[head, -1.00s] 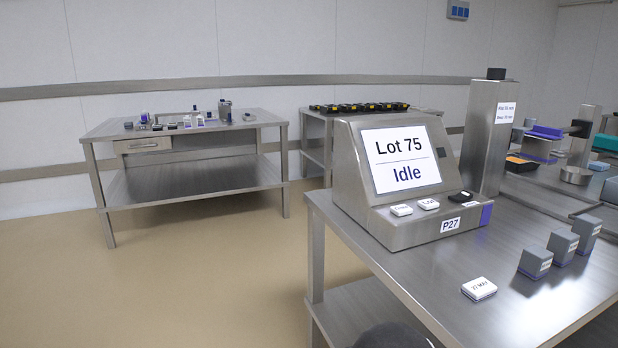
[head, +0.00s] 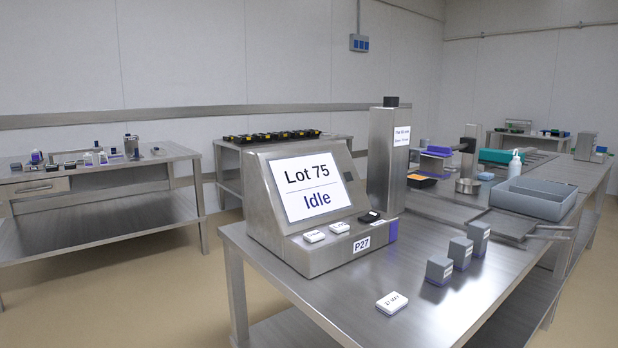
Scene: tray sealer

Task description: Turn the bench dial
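No part is clearly marked as the bench dial. A black knob (head: 390,101) sits on top of the upright steel column (head: 386,160) behind the console; I cannot tell if it is the dial. A low round metal piece (head: 467,186) stands farther right, at the foot of a post. The steel console (head: 262,215) has a screen (head: 308,187) reading "Lot 75 Idle" and a "P27" label. Two white keys (head: 314,236) and a black one (head: 370,216) are on its front ledge. My gripper is not in view.
Grey blocks (head: 439,269) and a white "27 MAY" tag (head: 391,303) lie on the steel bench (head: 350,322). A grey bin (head: 533,198) and a pump bottle (head: 515,164) stand at right. Another table (head: 100,225) is at left. Floor between the tables is clear.

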